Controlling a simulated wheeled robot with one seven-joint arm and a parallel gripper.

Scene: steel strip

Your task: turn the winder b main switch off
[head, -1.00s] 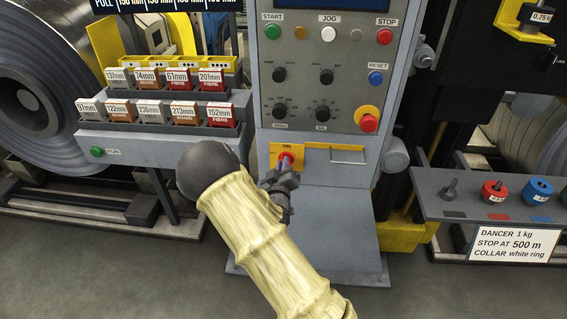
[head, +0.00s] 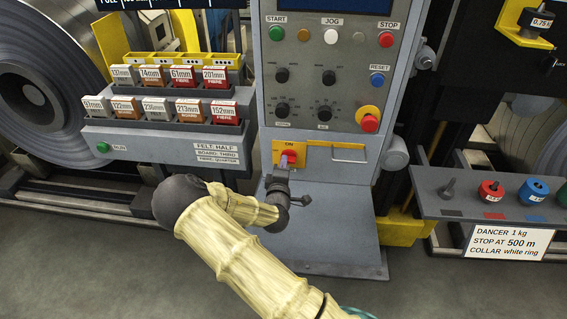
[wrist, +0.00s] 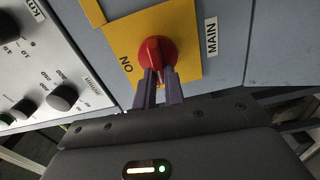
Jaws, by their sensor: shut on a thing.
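The main switch is a red rotary knob (head: 289,158) on a yellow plate low on the grey control cabinet. It also shows in the wrist view (wrist: 157,50), with "ON" printed on the plate and a "MAIN" label beside it. My gripper (head: 287,170) comes at the knob from the front and below. In the wrist view its two purple fingers (wrist: 157,80) are closed on the red knob's handle. The fingers hide part of the handle, so I cannot tell its exact angle.
Above the switch is the panel with buttons, black dials and a red emergency button (head: 369,123). A rack of labelled blocks (head: 180,103) stands left. A shelf (head: 430,196) with coloured collars is at right. A sloped grey plinth (head: 325,225) lies below the switch.

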